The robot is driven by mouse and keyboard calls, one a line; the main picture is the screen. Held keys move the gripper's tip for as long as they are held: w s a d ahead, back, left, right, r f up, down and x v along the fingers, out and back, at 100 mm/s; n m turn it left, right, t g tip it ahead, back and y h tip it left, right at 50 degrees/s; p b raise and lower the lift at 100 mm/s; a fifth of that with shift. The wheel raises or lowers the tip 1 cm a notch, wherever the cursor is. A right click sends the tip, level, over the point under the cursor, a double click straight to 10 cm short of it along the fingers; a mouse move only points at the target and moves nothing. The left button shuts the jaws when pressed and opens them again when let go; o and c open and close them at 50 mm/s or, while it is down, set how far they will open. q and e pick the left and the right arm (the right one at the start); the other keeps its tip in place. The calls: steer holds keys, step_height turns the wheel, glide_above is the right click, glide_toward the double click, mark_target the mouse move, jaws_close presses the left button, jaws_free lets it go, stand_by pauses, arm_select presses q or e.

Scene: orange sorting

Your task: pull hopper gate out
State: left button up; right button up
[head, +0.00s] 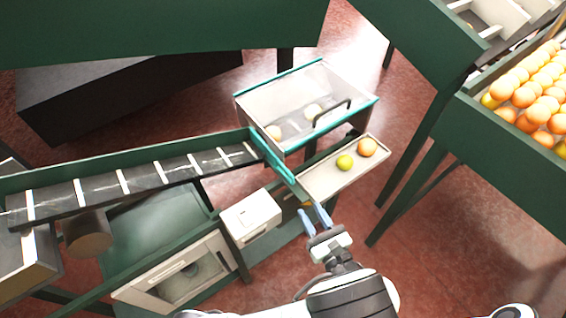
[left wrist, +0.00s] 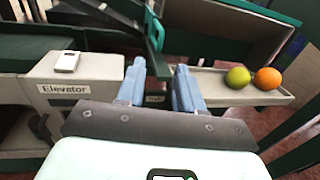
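The hopper (head: 345,90) is a clear-topped box with teal edges and a dark handle, holding a few fruits. A teal bar (head: 273,160) runs down from its near left corner toward my left gripper; it looks like the hopper gate, though I cannot be sure. My left gripper (head: 315,214) has its two blue fingers apart, just below the bar's lower end. In the left wrist view, the fingers (left wrist: 158,86) stand apart with a gap between them, and a dark green upright part (left wrist: 154,32) shows beyond it. I see nothing held. My right gripper does not show.
A tray (head: 320,184) with a green fruit (head: 345,162) and an orange (head: 367,147) lies right of the gripper. The white elevator box (head: 250,214) stands close on the left. A slatted conveyor (head: 145,178) runs left. A crate of oranges (head: 487,122) stands at right.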

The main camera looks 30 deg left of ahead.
mark_target(293, 182)
arm_select(q)
steer(key=x, duration=1.3)
steer(key=shift+w+a+p, duration=0.1)
steer(key=shift+a+p, duration=0.1)
steer(key=shift+p, duration=0.1)
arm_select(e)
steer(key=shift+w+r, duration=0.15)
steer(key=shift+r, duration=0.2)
